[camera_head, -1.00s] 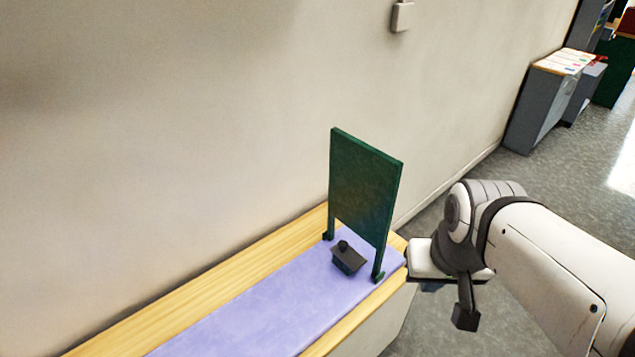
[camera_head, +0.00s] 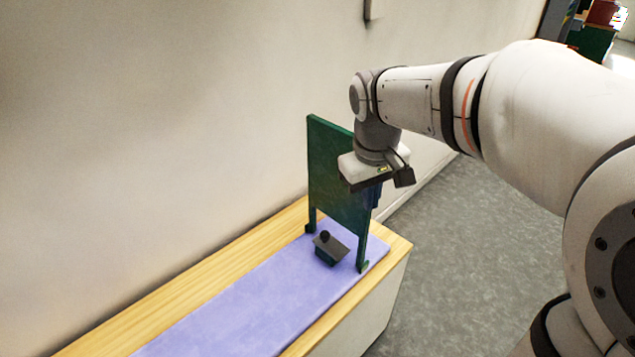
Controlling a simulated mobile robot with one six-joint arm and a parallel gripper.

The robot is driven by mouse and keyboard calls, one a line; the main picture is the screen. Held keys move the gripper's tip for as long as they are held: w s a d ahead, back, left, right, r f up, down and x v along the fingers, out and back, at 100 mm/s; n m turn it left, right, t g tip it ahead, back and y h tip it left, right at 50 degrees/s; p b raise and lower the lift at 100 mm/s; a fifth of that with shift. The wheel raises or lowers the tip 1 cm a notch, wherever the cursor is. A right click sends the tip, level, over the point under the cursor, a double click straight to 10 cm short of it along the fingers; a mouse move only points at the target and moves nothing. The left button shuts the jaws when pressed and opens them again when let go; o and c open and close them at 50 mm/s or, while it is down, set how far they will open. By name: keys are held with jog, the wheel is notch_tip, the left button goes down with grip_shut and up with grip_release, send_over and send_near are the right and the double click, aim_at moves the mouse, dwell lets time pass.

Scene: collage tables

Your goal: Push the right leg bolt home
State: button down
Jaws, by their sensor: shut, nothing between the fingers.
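A dark green upright panel (camera_head: 335,185) stands on two legs near the right end of the lilac mat (camera_head: 250,305). Its right leg (camera_head: 363,254) ends in a small green foot on the mat; a bolt there is too small to make out. A small dark block with a round knob (camera_head: 328,248) sits on the mat between the legs. My gripper (camera_head: 376,198) is shut and empty, high at the panel's upper right and well above the right foot. Its fingers are small and partly hidden.
The mat lies on a light wooden bench (camera_head: 180,307) against a pale wall. My arm fills the right side of the view. The mat left of the block is clear, and grey floor (camera_head: 450,240) lies right of the bench.

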jog(key=w+a+f+n+g+h+b, duration=0.1)
jog(key=w+a+f+n+b, duration=0.3)
jog(key=w+a+f, duration=0.5)
jog(key=w+a+f+n+g+h+b, duration=0.1)
jog(key=w+a+f+n+h+b, duration=0.1)
jog(key=w+a+f+n, duration=0.3)
jog(key=w+a+f+b, duration=0.1)
jog(key=w+a+f, duration=0.1)
jog(key=w, duration=0.2)
jog(key=w+a+f, duration=0.2)
jog(key=w+f, duration=0.1)
jog(key=w, duration=0.1)
jog(key=shift+w+a+f+n+b, duration=0.15)
jog(key=shift+w+f+n+b, duration=0.2)
jog(key=shift+n, duration=0.05)
jog(key=shift+f, duration=0.1)
jog(key=b, duration=0.1)
send_over(319, 240)
jog(key=a, duration=0.3)
jog(key=f, duration=0.9)
jog(key=shift+w+f, duration=0.1)
jog(key=shift+w, duration=0.3)
jog(key=shift+s+d+f, duration=0.1)
jog(key=shift+s+d, duration=0.05)
jog(key=shift+d, duration=0.4)
